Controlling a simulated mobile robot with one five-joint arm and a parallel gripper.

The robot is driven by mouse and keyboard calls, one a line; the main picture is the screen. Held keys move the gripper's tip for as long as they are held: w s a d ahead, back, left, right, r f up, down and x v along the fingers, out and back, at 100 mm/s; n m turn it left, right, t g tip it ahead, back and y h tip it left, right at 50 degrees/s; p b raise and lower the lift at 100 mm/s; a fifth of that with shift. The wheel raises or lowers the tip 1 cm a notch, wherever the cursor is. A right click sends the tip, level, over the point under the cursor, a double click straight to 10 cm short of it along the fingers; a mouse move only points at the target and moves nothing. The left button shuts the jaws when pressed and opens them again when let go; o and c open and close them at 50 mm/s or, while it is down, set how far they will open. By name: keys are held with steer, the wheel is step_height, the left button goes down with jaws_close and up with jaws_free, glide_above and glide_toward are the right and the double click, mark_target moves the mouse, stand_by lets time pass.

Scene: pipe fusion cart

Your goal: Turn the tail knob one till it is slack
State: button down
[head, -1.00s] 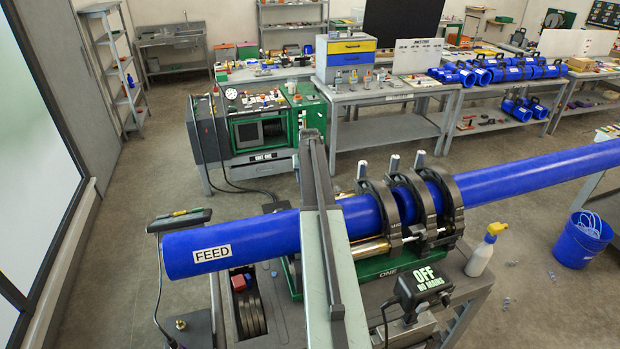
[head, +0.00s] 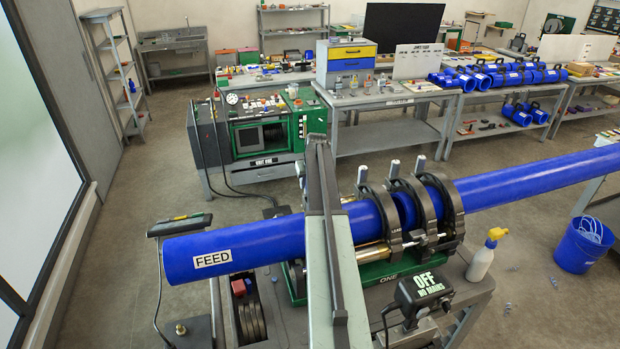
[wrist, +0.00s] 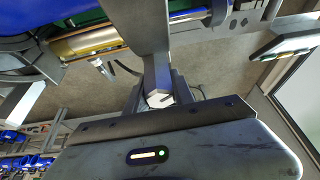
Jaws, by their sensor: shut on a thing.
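In the wrist view, my gripper (wrist: 158,88) is shut on a small pale grey knob (wrist: 160,99) with a dark mark on its face. I take it to be tail knob one. In the head view, my arm (head: 327,240) crosses in front of the blue FEED pipe (head: 255,243) and hides the jaws and this knob. The pipe lies in the dark clamps (head: 413,215) of the green machine marked ONE (head: 385,280). Three other grey clamp knobs stand upright to the right of my arm, such as the nearest one (head: 363,173).
A black box reading OFF (head: 425,296) sits at the cart's front. A spray bottle (head: 482,260) stands at the cart's right, and a blue bucket (head: 583,245) is farther right. A green control unit (head: 262,135) stands behind. Open floor lies to the left.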

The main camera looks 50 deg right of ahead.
steer(key=n, duration=0.2)
steer(key=n+y, duration=0.1)
steer(key=n, duration=0.1)
steer(key=shift+a+y, duration=0.1)
steer(key=shift+y, duration=0.2)
steer(key=shift+a+n+t+y, duration=0.15)
steer(key=shift+n+t+y, duration=0.15)
steer(key=shift+n, duration=0.6)
steer(key=shift+n+y, duration=0.4)
steer(key=shift+n, duration=0.6)
steer(key=shift+a+n, duration=0.1)
steer(key=shift+n, duration=0.4)
